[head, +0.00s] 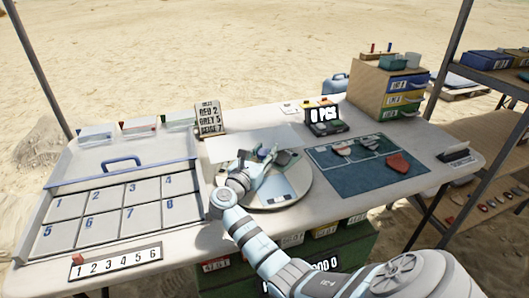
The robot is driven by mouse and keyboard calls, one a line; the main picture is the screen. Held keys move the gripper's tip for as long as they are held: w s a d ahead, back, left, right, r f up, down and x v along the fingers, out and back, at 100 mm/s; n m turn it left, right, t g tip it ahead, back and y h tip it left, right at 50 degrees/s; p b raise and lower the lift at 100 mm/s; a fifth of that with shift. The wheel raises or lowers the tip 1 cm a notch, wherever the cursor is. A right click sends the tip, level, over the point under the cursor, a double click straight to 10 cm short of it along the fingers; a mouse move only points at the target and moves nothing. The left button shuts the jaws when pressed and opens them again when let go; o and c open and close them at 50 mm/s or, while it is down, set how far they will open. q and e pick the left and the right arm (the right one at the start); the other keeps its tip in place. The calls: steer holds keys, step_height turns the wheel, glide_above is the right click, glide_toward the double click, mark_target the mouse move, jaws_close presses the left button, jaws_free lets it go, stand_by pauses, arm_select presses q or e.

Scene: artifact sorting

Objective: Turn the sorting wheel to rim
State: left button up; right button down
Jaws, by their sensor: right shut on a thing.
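The sorting wheel (302,180) is a pale round disc lying flat on the table near the middle. It has blue-grey and lighter patches on top, and a dark part shows near its back edge. My right gripper (264,156) is over the wheel's back left part and is shut on it. The exact part between the fingers is too small to make out. My right arm comes in from the lower right and hides the wheel's left front edge. No lettering can be read on the wheel. My left gripper is not in view.
A numbered tray (124,205) stands left of the wheel, and a blue mat (345,183) with sherds lies to its right. A sign (208,116), a scale (323,117) and a drawer box (388,88) stand behind. A number strip (115,263) lies at the front left.

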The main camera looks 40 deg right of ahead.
steer(key=shift+f, duration=0.1)
steer(key=c, duration=1.2)
jaws_free()
steer(key=shift+o, duration=0.2)
steer(key=v, duration=1.2)
steer(key=shift+s, duration=0.1)
